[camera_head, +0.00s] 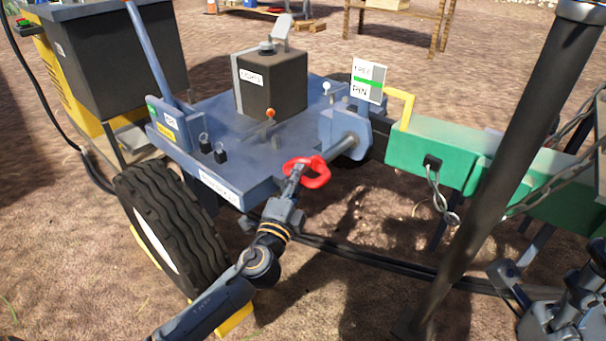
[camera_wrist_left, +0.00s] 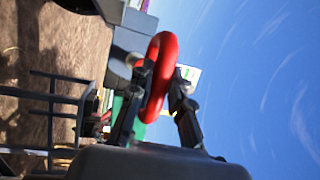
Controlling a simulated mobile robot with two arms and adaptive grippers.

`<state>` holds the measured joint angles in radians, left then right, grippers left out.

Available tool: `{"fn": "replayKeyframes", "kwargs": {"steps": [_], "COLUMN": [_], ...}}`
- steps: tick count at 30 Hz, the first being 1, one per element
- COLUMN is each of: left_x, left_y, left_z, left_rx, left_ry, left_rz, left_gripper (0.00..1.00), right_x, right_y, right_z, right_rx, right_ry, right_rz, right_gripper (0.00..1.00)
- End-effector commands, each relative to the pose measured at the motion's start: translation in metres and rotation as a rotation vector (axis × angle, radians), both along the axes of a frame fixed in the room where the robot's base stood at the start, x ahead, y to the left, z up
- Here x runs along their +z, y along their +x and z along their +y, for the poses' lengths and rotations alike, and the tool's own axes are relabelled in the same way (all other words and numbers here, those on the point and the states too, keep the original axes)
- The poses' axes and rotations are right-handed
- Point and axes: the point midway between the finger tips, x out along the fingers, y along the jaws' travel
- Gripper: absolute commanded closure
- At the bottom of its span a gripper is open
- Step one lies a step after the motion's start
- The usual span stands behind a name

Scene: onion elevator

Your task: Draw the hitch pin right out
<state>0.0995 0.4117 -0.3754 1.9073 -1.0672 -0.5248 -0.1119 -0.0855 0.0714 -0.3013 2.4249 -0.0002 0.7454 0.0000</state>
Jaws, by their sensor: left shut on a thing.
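The hitch pin has a red ring handle (camera_head: 308,172) and a grey shaft (camera_head: 341,147) that runs up and right to the blue hitch bracket (camera_head: 345,128) of the trailer. My left gripper (camera_head: 294,176) is shut on the red handle, at its left side. In the left wrist view the red ring (camera_wrist_left: 160,75) lies between the two dark fingers (camera_wrist_left: 157,105). A good length of shaft shows outside the bracket; how much is inside is hidden. My right gripper (camera_head: 548,315) is at the lower right, its fingers unclear.
A green drawbar (camera_head: 450,155) meets the bracket from the right. A sign reading PIN (camera_head: 368,82) stands above it. The blue trailer deck (camera_head: 225,150) carries a dark box (camera_head: 270,82). A tyre (camera_head: 165,225) is at left. A dark column crosses at right.

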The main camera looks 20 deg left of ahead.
Motion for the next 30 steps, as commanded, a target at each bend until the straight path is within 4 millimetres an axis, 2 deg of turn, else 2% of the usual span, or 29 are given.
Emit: {"fn": "replayKeyframes", "kwargs": {"steps": [5,6,9,20,23,30], "left_x": [-0.003,-0.003,-0.003,-0.003,-0.006,-0.015], "left_y": [-0.001,-0.001,-0.001,-0.004,-0.014,-0.062], "left_z": [0.0,0.0,0.0,-0.001,-0.001,-0.003], "left_rx": [0.002,0.002,0.002,0.001,0.0,0.002], "left_ry": [0.0,0.0,0.0,0.0,-0.001,-0.003], "left_rz": [0.006,0.006,0.006,0.005,0.007,0.009], "left_gripper": [1.0,0.78,0.58,0.58,0.58,0.58], "right_x": [0.001,0.001,0.001,0.003,0.003,0.002], "right_y": [0.0,0.0,0.0,-0.002,-0.002,-0.001], "right_z": [0.0,0.0,0.0,0.0,0.0,0.0], "right_rx": [-0.001,-0.001,0.0,-0.002,-0.002,-0.001], "right_ry": [-0.002,-0.001,-0.002,-0.005,-0.005,-0.003], "right_rz": [-0.005,-0.006,-0.006,-0.014,-0.012,-0.01], "right_gripper": [0.57,0.57,0.57,0.57,0.57,0.57]}}
